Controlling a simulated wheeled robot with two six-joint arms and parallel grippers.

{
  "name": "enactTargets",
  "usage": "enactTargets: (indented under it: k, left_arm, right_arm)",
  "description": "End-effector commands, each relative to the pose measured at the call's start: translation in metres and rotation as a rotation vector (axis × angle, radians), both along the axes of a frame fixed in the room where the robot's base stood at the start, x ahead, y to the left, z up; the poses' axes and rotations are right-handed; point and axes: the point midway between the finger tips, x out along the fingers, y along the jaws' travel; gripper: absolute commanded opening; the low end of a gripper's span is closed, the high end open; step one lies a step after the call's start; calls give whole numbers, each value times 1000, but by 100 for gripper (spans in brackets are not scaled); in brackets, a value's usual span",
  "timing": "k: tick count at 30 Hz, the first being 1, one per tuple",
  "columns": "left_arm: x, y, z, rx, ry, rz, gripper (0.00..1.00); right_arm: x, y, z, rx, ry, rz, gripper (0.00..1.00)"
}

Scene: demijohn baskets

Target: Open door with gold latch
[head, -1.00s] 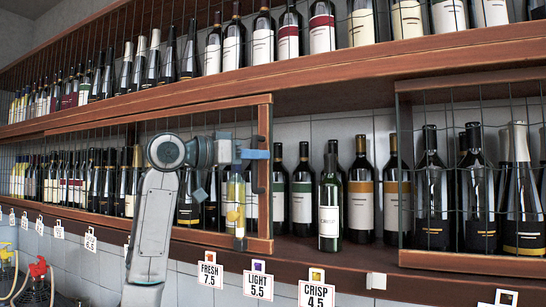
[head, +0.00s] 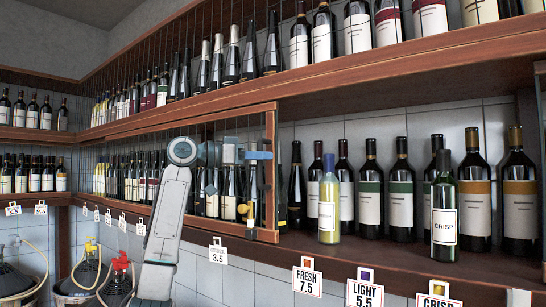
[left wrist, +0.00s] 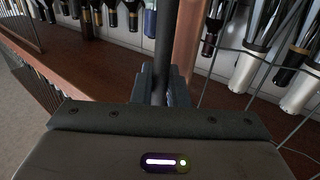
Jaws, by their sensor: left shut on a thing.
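A wood-framed wire door (head: 271,180) stands in front of the bottles on the middle shelf. A small gold piece (head: 244,209), which looks like the latch, shows near the door's lower right side. My left gripper (head: 258,155) is at the upper part of the door's right post. In the left wrist view its fingers (left wrist: 160,85) are shut around a dark upright handle bar (left wrist: 163,45) beside the brown post (left wrist: 187,45). The bar's lower end is hidden by the gripper. My right gripper is not in view.
Right of the door the shelf is open, with a yellow bottle (head: 329,205) and a dark green bottle (head: 444,210) at the front. Price tags such as the FRESH tag (head: 307,280) hang on the shelf edge (head: 390,265). Basketed demijohns (head: 85,270) stand lower left.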

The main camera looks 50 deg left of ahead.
Motion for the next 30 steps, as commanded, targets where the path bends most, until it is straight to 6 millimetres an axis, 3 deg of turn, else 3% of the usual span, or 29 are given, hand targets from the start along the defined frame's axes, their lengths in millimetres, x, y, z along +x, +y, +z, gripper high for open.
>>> enactTargets:
  k: [14, 15, 17, 26, 30]
  left_arm:
    - [-2, 6, 0, 1, 1, 0, 0]
    - [-2, 6, 0, 0, 1, 0, 19]
    - [-2, 6, 0, 0, 1, 0, 31]
    - [-3, 7, 0, 0, 0, 0, 31]
    - [-15, 11, -2, 1, -1, 3, 31]
  right_arm:
    - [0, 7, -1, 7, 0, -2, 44]
    - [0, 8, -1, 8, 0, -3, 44]
    - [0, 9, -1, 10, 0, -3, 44]
    - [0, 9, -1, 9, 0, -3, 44]
    - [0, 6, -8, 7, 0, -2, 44]
